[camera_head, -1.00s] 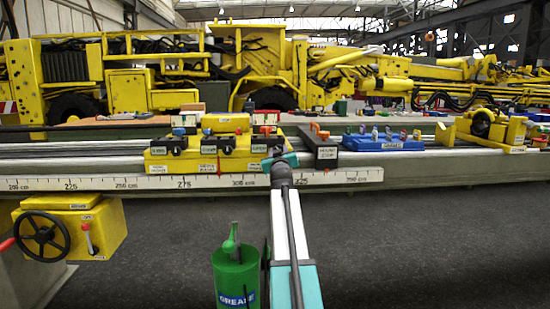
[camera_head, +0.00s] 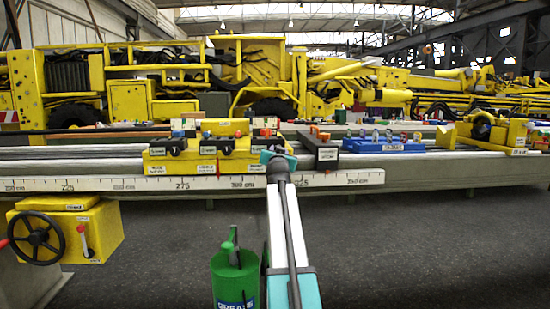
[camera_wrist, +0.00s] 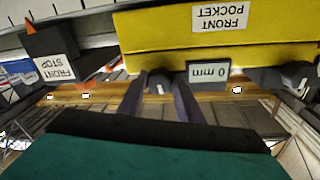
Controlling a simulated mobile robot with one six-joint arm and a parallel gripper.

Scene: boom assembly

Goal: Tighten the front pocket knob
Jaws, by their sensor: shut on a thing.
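In the wrist view, which shows the scene upside down, a yellow block (camera_wrist: 220,40) carries the label FRONT POCKET. The front pocket knob (camera_wrist: 160,76) is small and black with a white mark, beside a "0 mm" plate. My gripper (camera_wrist: 161,88) has its two dark fingers on either side of the knob and is shut on it. In the head view, my arm reaches up to the right yellow pocket block (camera_head: 240,161); my teal wrist hides the fingertips and the gripped knob.
A dark FRONT STOP block (camera_head: 322,152) stands just right of the pocket block, also in the wrist view (camera_wrist: 48,45). A blue tray (camera_head: 384,147) lies farther right. A green grease can (camera_head: 233,277) is left of my arm. A yellow box with handwheel (camera_head: 95,235) is at left.

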